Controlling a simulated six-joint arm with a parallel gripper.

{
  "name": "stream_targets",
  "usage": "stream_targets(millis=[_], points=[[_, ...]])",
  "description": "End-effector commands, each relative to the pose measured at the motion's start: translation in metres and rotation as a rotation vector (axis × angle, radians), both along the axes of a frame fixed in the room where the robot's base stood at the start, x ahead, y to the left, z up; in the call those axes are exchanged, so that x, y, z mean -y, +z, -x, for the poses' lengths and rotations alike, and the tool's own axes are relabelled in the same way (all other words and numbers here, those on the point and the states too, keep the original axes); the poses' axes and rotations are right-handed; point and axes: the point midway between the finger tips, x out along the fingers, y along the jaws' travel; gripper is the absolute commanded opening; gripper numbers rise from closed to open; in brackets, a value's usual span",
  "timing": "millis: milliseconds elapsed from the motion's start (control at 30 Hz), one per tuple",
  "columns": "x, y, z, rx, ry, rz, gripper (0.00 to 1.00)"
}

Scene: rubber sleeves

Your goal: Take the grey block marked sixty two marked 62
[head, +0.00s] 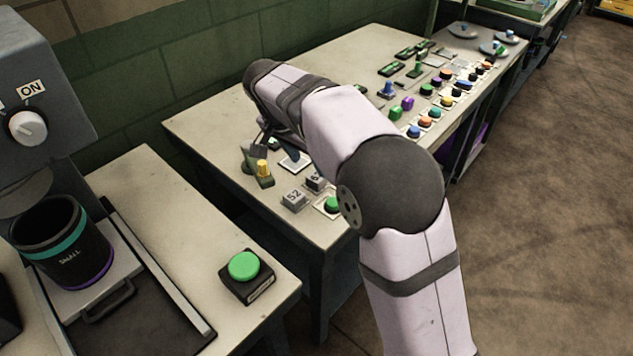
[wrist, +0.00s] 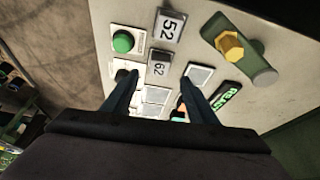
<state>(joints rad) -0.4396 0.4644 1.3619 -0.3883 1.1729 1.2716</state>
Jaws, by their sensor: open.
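In the head view my gripper (head: 262,142) is partly visible beyond the blocks, near the table's wall side.
A green button (wrist: 123,42) on a pale plate is beside the 62 block. A green fixture with a yellow hex knob (wrist: 230,45) stands on the other side. Pale square plates (wrist: 155,95) lie near the fingers. Many coloured pieces (head: 430,115) fill the table's far part.

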Motion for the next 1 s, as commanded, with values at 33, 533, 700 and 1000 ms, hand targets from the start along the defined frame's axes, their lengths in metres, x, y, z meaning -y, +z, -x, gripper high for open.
stream_targets(millis=[33, 533, 700, 1000], points=[[0.001, -0.003, 0.0, -0.003, -0.001, 0.001, 0.53], [0.009, -0.029, -0.008, -0.004, 0.0, 0.002, 0.53], [0.015, -0.05, -0.013, -0.006, 0.0, 0.002, 0.53], [0.018, -0.067, -0.019, -0.001, 0.002, 0.0, 0.53]])
